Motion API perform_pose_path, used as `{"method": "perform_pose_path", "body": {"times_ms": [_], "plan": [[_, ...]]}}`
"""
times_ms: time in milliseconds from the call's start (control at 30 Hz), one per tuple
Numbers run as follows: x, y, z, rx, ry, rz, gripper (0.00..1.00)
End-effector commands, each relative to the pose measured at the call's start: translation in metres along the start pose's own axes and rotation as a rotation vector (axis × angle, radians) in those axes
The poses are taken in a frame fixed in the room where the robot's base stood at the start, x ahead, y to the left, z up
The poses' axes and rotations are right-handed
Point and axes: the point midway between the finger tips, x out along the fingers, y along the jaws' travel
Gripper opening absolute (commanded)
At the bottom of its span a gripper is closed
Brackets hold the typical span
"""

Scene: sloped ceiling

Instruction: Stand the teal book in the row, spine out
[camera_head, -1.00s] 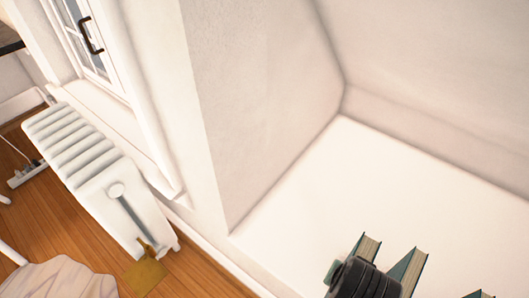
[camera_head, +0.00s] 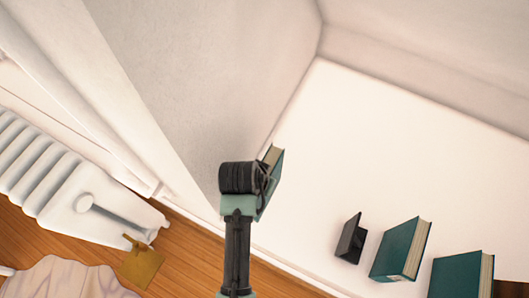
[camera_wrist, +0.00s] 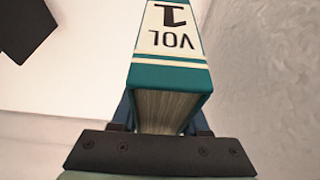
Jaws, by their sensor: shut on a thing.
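My gripper (camera_head: 262,186) is shut on a teal book (camera_head: 272,174), just beside the left wall of the white niche. In the wrist view the book (camera_wrist: 168,80) sits between the fingers, page edges toward the gripper. Its spine has a white label with "VOL 1", upside down in the picture. Much of the book is hidden behind my gripper in the head view; whether it touches the shelf I cannot tell. Two more teal books stand at the lower right, one nearer (camera_head: 398,248) and one at the frame's bottom (camera_head: 457,277), with a gap between them.
A black bookend-like piece (camera_head: 350,240) stands left of the two books. White shelf surface (camera_head: 310,170) lies clear between it and my gripper. The niche's left wall (camera_head: 215,80) is close to the gripper. A white radiator (camera_head: 80,190) stands at the left.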

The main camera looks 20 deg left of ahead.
Motion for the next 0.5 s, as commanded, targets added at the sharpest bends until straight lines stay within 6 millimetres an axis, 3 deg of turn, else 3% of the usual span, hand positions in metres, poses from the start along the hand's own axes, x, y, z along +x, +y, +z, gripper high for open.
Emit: {"method": "perform_pose_path", "body": {"times_ms": [500], "plan": [[0.046, -0.001, 0.018, 0.001, 0.004, -0.003, 0.00]]}}
